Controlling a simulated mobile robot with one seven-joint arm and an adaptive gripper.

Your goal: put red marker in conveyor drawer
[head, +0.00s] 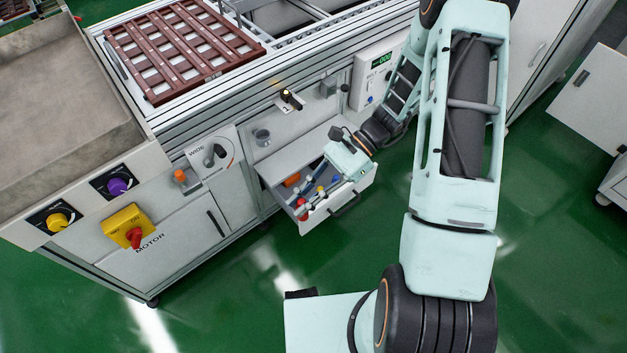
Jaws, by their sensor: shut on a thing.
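The conveyor drawer (320,221) is pulled open below the conveyor, and several small items lie in it. My gripper (311,192) reaches down from the upper right into the open drawer. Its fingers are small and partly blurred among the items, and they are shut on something. A small red thing, apparently the red marker (302,204), shows at the fingertips, low inside the drawer's left part. I cannot tell whether it touches the drawer floor.
An orange item (292,180) and a blue item (335,179) lie in the drawer. A brown slatted tray (185,48) sits on the conveyor. A yellow motor switch box (126,226) is on the cabinet front at left. Green floor in front of the drawer is clear.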

